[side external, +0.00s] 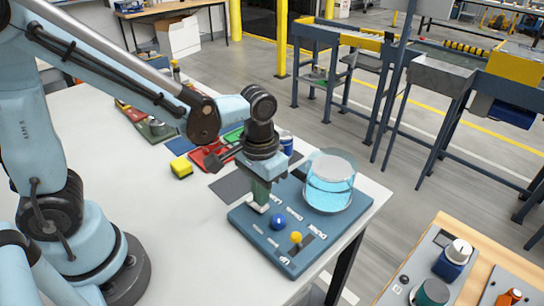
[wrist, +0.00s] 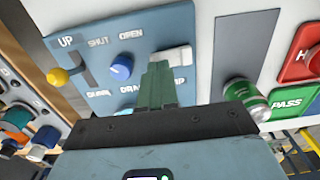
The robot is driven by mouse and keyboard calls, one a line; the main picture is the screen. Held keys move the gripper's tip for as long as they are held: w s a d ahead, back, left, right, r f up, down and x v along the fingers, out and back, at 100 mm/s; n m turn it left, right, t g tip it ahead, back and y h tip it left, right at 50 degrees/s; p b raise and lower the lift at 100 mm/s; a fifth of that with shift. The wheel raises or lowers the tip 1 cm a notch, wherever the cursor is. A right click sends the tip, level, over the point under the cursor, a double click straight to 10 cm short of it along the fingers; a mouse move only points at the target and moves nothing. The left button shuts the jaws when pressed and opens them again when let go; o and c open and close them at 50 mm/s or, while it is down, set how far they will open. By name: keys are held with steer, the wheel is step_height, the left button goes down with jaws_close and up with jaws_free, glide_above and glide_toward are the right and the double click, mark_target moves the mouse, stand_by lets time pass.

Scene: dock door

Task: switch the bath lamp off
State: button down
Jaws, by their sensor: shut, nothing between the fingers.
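The blue bath panel (side external: 262,251) lies on the white table; it also shows in the wrist view (wrist: 95,40). A round glass bath (side external: 330,185) of bright blue water stands on it; whether a lamp is lit there I cannot tell. My gripper (side external: 260,203) points down at the panel, shut and empty. In the wrist view its green fingertips (wrist: 161,66) are at a white switch piece (wrist: 172,60); touching or just above it, I cannot tell. A label beside it is partly hidden by the fingers and ends in P.
Beside the fingers are a blue knob (side external: 278,221) marked SHUT and OPEN and a yellow-tipped lever (side external: 296,237) in a slot marked UP. A green-and-silver can (wrist: 247,98) stands on a grey strip.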

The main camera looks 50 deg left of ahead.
steer(key=shift+f, duration=0.65)
stand_by(0.3)
steer(key=shift+r, duration=3.5)
steer(key=shift+a, duration=0.1)
steer(key=s+a+r+t, duration=0.2)
steer(key=a+r+t, duration=0.1)
steer(key=a+t, duration=0.4)
steer(key=shift+a+r, duration=0.15)
steer(key=shift+a, duration=0.3)
